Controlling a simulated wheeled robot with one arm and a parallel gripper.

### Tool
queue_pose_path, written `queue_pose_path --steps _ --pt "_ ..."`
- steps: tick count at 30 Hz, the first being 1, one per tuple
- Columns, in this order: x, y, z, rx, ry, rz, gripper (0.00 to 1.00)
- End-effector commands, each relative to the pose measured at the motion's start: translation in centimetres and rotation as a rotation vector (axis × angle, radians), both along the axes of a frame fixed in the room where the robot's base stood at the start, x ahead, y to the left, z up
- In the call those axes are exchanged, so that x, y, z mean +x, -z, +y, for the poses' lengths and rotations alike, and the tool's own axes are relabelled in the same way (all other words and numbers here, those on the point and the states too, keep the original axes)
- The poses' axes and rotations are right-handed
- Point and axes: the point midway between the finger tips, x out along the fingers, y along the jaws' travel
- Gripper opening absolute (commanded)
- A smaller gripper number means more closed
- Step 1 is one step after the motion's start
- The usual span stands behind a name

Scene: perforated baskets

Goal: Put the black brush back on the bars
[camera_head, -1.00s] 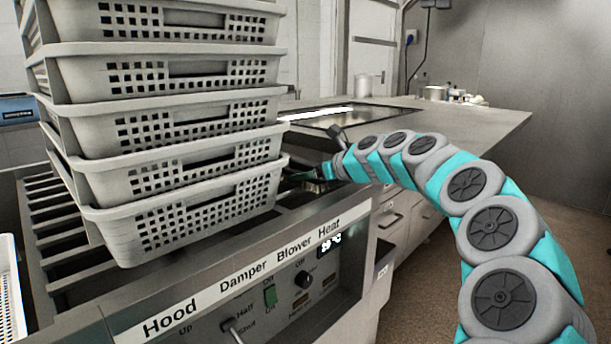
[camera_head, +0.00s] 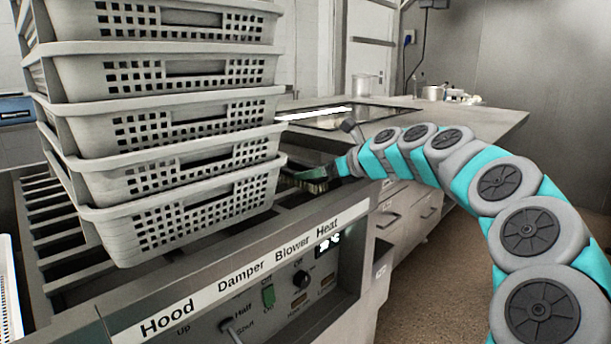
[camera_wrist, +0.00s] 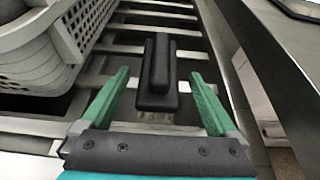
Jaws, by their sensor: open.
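The black brush (camera_wrist: 156,70) lies lengthwise between my gripper's fingers in the wrist view, over the metal bars (camera_wrist: 190,55), its pale bristles just showing at the near end. In the head view, its bristles (camera_head: 317,187) show below my gripper (camera_head: 308,174), right of the basket stack. My gripper (camera_wrist: 158,75) has its green fingers spread, one on each side of the brush, with gaps on both sides. Whether the bristles rest fully on the bars is hard to tell.
A tall stack of grey perforated baskets (camera_head: 185,183) stands on the bars close to the left of my gripper. A control panel (camera_head: 262,285) with labels and knobs fronts the unit. A counter (camera_head: 470,120) with small containers lies behind; open floor is at right.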

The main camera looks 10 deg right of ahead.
Motion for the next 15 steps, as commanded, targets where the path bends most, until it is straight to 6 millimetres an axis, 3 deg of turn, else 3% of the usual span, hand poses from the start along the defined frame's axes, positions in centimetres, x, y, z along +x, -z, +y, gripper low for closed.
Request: queue_pose_path --steps 9,15 --pt "-4.5 -2.3 -3.3 -0.001 0.001 -0.001 0.95" --pt "-5.6 -2.8 -4.0 -0.001 -0.001 0.002 0.95"
